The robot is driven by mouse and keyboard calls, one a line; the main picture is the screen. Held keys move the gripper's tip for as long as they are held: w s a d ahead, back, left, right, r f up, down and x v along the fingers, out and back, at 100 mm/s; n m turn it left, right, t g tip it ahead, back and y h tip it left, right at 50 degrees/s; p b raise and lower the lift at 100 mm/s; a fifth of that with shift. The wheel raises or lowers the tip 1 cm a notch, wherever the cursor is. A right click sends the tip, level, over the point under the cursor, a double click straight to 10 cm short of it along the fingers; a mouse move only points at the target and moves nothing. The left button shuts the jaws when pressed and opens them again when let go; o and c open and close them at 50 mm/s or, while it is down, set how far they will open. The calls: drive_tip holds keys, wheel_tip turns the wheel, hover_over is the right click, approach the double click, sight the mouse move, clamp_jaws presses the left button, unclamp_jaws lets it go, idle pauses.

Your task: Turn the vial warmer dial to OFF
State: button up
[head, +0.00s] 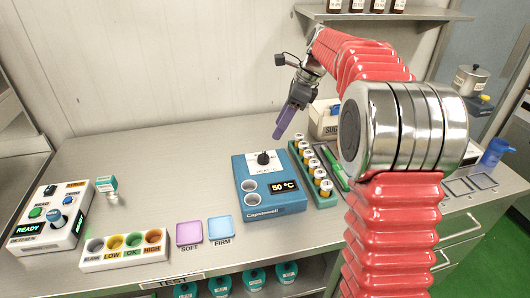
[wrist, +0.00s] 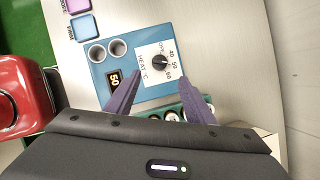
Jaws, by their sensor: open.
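The vial warmer (head: 268,204) is a blue box on the steel bench with a display reading 50 °C and two empty round wells. Its black dial (head: 263,157) sits on a white plate at the back of its top face. In the wrist view the dial (wrist: 159,62) shows between and beyond my fingertips, with numbers such as 40, 50 and 60 around it. My gripper (head: 285,122) has purple fingers and hangs above and behind the warmer, apart from the dial. In the wrist view its fingers (wrist: 160,88) are spread wide with nothing between them.
A green rack of vials (head: 316,178) stands right beside the warmer, with a green pen-like object (head: 336,168) past it. A SUGAR box (head: 325,120) stands behind. Purple SOFT (head: 189,233) and blue FIRM (head: 221,229) pads lie to the left.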

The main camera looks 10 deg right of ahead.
sight(264, 154)
drive_tip(key=x, duration=1.2)
drive_tip(key=shift+a, duration=0.1)
drive_tip(key=shift+c, duration=0.5)
drive_tip(key=c, duration=0.9)
drive_tip(key=shift+a, duration=0.15)
drive_tip(key=shift+c, duration=0.3)
drive_tip(key=shift+w, duration=0.1)
